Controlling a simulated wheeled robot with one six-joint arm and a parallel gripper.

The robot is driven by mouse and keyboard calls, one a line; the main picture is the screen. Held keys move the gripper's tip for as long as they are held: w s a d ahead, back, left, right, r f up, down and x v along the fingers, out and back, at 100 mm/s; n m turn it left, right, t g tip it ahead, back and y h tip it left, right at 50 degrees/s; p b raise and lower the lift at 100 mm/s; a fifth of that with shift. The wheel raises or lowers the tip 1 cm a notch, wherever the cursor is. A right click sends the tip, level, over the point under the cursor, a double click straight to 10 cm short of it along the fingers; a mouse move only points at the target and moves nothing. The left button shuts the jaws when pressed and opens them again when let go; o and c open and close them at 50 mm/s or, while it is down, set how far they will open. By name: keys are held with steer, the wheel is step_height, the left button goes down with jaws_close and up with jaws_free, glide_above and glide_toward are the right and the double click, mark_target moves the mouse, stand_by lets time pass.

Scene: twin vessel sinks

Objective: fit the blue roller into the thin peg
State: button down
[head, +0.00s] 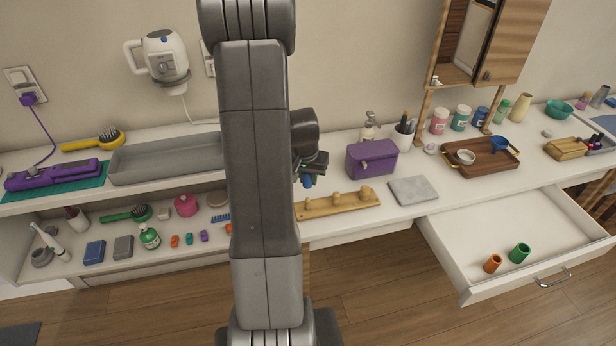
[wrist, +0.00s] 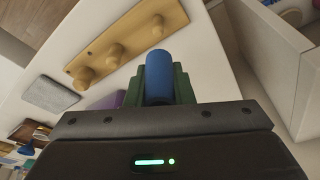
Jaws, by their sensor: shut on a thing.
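My gripper (head: 310,174) is shut on the blue roller (head: 308,182). In the wrist view the blue roller (wrist: 159,75) stands out between the green fingertips (wrist: 160,88). A wooden peg board (head: 340,207) lies on the counter with three bare pegs of different thickness. The thin peg (head: 308,204) is at its left end, just below the held roller in the head view. In the wrist view the thin peg (wrist: 155,28) is beyond the roller's far end, with a gap between them in the picture. My arm hides part of the counter left of the board.
A purple box (head: 371,158) stands behind the board, and a grey slab (head: 413,190) lies to its right. An open drawer (head: 463,253) juts out at right, holding an orange roller (head: 492,263) and a green roller (head: 519,253). A wooden tray (head: 480,170) stands farther right.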

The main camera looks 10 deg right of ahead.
mark_target(308, 201)
steer(key=shift+s+a+b+x, duration=0.1)
steer(key=shift+s+b+x, duration=0.1)
steer(key=shift+b+x, duration=0.75)
steer(key=shift+s+a+b+x, duration=0.1)
steer(key=shift+s+b+x, duration=0.1)
steer(key=shift+b+x, duration=0.75)
steer(key=shift+f+b, duration=0.3)
steer(key=shift+b, duration=0.05)
stand_by(0.5)
steer(key=shift+f, duration=0.15)
steer(key=shift+f+b, duration=0.35)
steer(key=shift+b, duration=0.1)
steer(key=shift+s+a+b+x, duration=0.1)
steer(key=shift+s+b+x, duration=0.05)
steer(key=shift+b+x, duration=0.6)
steer(key=shift+s+a+b+x, duration=0.1)
steer(key=shift+s+b+x, duration=0.05)
steer(key=shift+b+x, duration=0.6)
steer(key=shift+s+a+b+x, duration=0.1)
steer(key=shift+s+b+x, duration=0.05)
steer(key=shift+b+x, duration=0.6)
steer(key=c, duration=1.2)
jaws_free()
steer(key=shift+f, duration=0.15)
steer(key=shift+o, duration=0.2)
